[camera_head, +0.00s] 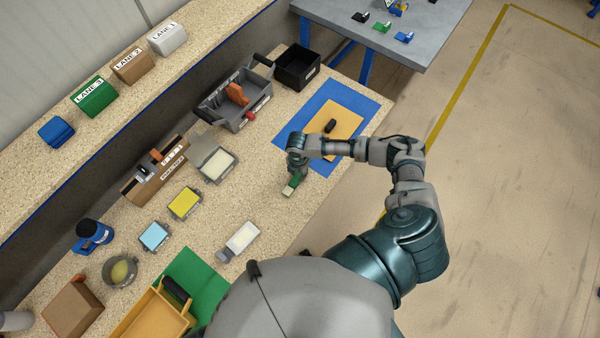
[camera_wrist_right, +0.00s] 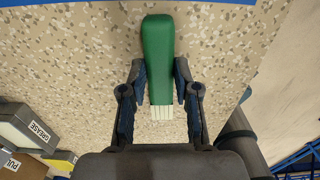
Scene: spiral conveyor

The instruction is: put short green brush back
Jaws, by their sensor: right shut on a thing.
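The short green brush (camera_head: 290,186) has a green handle and pale bristles. My right gripper (camera_head: 296,170) is shut on it, near the table's right edge. In the right wrist view the brush (camera_wrist_right: 159,50) lies between the two fingers of the gripper (camera_wrist_right: 160,82), its bristles pointing towards the palm. I cannot tell whether the brush touches the table. A wooden holder (camera_head: 131,187) with white labels and dark and orange things in it stands at the back left; its lettering is too small to read surely. My left gripper is not in view.
A grey tote (camera_head: 239,121) with an orange divider and a black bin (camera_head: 297,67) stand at the back. A grey open-lidded box (camera_head: 213,166), yellow pad (camera_head: 184,203) and blue pad (camera_head: 154,237) lie left of the gripper. A blue mat (camera_head: 325,166) lies right. Speckled table around the brush is clear.

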